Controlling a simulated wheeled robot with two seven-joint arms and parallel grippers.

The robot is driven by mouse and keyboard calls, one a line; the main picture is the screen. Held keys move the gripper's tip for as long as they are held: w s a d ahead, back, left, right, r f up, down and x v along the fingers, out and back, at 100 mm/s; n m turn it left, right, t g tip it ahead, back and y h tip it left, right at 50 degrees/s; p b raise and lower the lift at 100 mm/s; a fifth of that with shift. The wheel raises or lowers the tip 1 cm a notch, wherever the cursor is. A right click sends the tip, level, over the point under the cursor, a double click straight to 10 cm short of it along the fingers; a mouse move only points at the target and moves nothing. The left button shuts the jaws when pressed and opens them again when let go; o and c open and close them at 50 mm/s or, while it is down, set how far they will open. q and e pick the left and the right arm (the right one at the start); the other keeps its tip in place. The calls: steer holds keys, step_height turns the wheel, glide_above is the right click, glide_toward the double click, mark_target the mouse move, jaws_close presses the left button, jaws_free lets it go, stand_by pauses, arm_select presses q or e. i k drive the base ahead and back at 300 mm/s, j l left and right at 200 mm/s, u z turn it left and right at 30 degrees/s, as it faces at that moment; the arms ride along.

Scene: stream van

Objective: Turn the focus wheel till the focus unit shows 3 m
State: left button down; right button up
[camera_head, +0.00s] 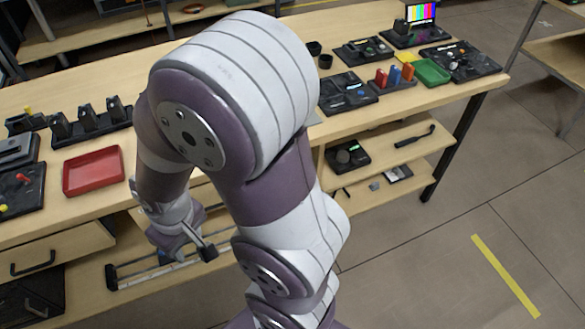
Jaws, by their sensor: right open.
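A black unit with a round dark knob (343,157) and a small green-lit display (355,147) sits on the shelf under the tabletop, right of my arm. It may be the focus unit with its wheel, but the display is too small to read. My right gripper (186,254) is open, low in front of the bench's left half. It is well to the left of that unit and apart from it. My own right arm fills the middle of the view and hides part of the bench. My left gripper is not in view.
The tabletop carries a red tray (93,172), a green tray (431,72), several black control panels and a colour-bar screen (420,13). A long rail (150,274) lies low near my gripper. An open drawer (50,250) juts out at left. The floor at right is clear.

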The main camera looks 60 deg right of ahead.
mark_target(342, 156)
steer(key=z, duration=2.5)
